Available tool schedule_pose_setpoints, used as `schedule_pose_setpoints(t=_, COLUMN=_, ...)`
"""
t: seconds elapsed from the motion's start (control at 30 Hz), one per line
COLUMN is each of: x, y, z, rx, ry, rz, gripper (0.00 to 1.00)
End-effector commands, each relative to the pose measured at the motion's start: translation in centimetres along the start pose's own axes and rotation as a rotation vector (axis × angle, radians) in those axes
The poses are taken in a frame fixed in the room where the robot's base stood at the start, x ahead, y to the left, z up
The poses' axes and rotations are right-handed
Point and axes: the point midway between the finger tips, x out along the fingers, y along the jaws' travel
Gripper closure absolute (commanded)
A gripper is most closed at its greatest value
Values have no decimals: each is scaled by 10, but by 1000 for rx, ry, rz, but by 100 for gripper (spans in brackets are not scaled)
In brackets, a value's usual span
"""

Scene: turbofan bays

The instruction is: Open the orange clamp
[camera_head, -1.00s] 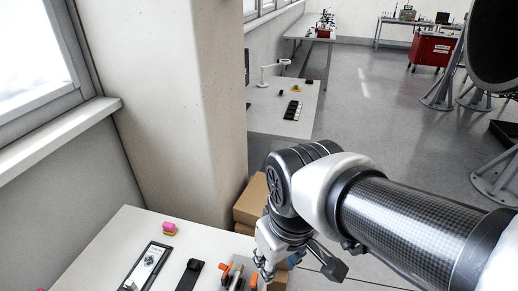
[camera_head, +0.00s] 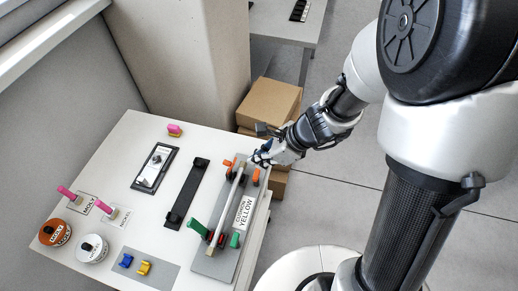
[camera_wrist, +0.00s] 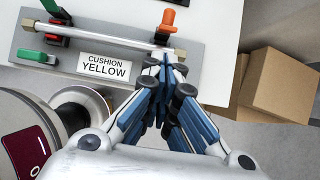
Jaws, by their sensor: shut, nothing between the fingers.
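The orange clamp (camera_head: 228,163) is at the far end of a grey plate (camera_head: 217,262) on the white table. A second orange part (camera_head: 256,176) shows on the other side of the tube. In the wrist view an orange lever (camera_wrist: 168,18) rises from a black base beside the tube's end fitting. A pale tube (camera_wrist: 115,36) runs along the plate. My gripper (camera_head: 258,160) is shut and empty at the tube's far end, close to the orange parts. Its blue-padded fingertips (camera_wrist: 165,68) meet just below the end fitting; contact is unclear.
Green-handled clamps (camera_head: 198,227) with red parts are at the tube's near end. A "CUSHION YELLOW" label (camera_wrist: 104,67) lies beside the tube. Cardboard boxes (camera_head: 268,101) stand beyond the table edge. A black strip (camera_head: 187,193) and labelled round containers (camera_head: 55,233) are further left.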

Motion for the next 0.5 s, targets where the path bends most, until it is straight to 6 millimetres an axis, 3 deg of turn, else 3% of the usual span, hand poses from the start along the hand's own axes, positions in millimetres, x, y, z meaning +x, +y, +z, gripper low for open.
schedule_pose_setpoints(t=0.03, x=15, y=1, z=-2, rx=-3, ry=1, rz=3, gripper=100)
schedule_pose_setpoints(t=0.2, x=46, y=1, z=-2, rx=-4, ry=1, rz=3, gripper=100)
schedule_pose_setpoints(t=0.5, x=73, y=0, z=0, rx=-6, ry=0, rz=1, gripper=100)
